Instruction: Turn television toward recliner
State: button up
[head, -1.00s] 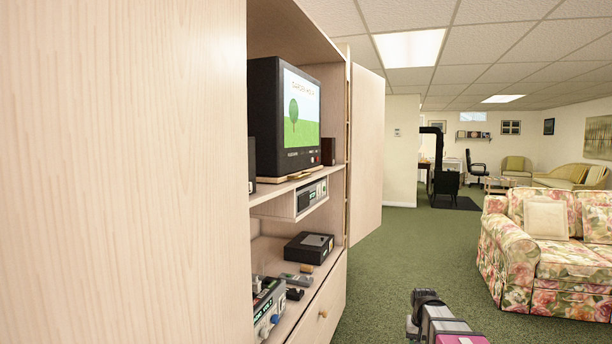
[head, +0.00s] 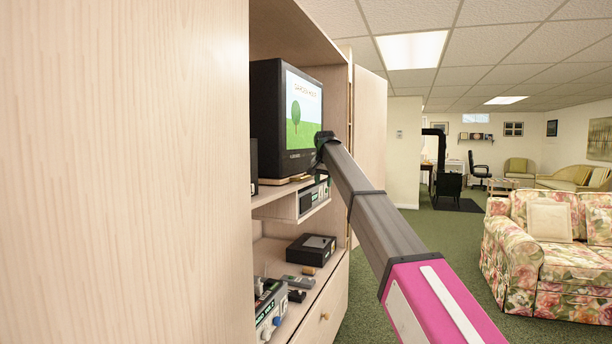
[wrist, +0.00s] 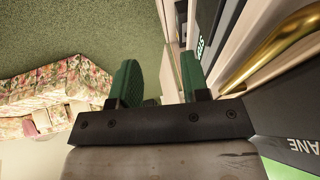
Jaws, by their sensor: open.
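The television (head: 266,120) is a black boxy set with a garden picture on its screen. It sits on a pale wooden base (head: 272,181) on a cabinet shelf, screen facing right. In the wrist view, its dark lettered front (wrist: 290,110) fills the lower right. A brass bar (wrist: 275,48) runs beside it, right of my fingers. My gripper (wrist: 160,80) is open with nothing seen between its green fingers. In the head view, my arm reaches to the television's lower right front corner and hides the fingers. Contact cannot be told. I cannot identify a recliner for sure.
The wooden cabinet (head: 130,170) fills the left. A black box (head: 311,248) and small electronics lie on its lower shelf. A floral sofa (head: 550,260) stands at right. A black stove (head: 448,185) and a green armchair (head: 517,167) are farther back. Green carpet (head: 440,225) between is open.

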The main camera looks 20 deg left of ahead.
jog(key=s+a+r, duration=0.1)
jog(key=a+r, duration=0.6)
jog(key=r, duration=0.5)
jog(key=shift+y, duration=0.3)
jog(key=x, duration=1)
jog(key=shift+w+f, duration=0.3)
jog(key=shift+f, duration=0.05)
jog(key=shift+s, duration=0.1)
grip_shut()
